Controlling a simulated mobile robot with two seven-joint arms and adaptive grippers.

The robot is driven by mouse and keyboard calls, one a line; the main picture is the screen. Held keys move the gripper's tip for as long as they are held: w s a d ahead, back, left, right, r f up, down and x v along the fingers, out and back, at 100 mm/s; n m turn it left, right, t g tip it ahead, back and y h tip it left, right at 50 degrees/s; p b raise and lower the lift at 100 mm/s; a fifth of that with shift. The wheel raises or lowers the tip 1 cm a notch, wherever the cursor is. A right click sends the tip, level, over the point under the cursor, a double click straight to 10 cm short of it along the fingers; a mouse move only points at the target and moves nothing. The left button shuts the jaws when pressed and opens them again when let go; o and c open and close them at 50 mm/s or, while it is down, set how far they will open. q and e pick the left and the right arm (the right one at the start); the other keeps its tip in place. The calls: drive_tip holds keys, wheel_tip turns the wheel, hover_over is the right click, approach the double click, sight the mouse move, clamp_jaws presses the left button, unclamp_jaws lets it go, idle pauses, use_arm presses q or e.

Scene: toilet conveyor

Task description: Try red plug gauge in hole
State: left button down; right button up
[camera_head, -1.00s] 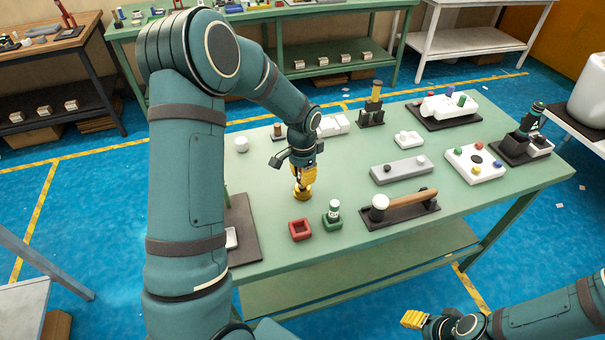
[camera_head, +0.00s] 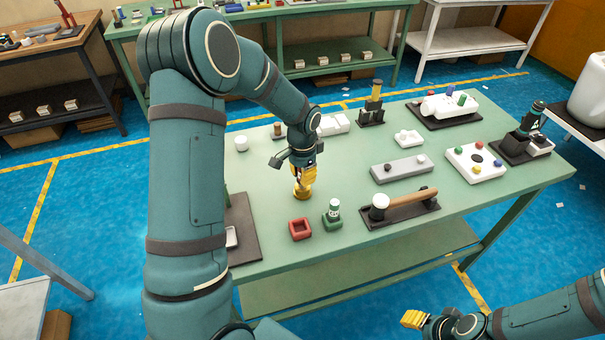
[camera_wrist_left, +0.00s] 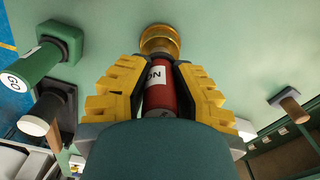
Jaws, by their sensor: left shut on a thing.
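My left gripper (camera_head: 303,181) is shut on the red plug gauge (camera_wrist_left: 158,98), a red cylinder with a white label. In the left wrist view the gauge lies between the yellow fingers, its far end at a round brass piece (camera_wrist_left: 159,40). The brass piece also shows in the head view (camera_head: 303,194), standing on the green table right under the fingers. The hole itself is hidden, so I cannot tell how deep the gauge sits. My right gripper (camera_head: 413,319) is at the lower right, empty and away from the table; its fingers are too small to judge.
A red square holder (camera_head: 300,229) stands empty near the front edge. Beside it a green holder (camera_head: 332,222) bears a green plug gauge (camera_head: 335,207). A wooden-handled tool on a black base (camera_head: 405,203) and a grey block (camera_head: 401,170) lie to the right.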

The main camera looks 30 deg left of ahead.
use_arm(q)
drive_tip(key=shift+r, duration=0.1)
idle(0.4)
drive_tip(key=shift+r+p, duration=1.05)
drive_tip(key=shift+r, duration=0.4)
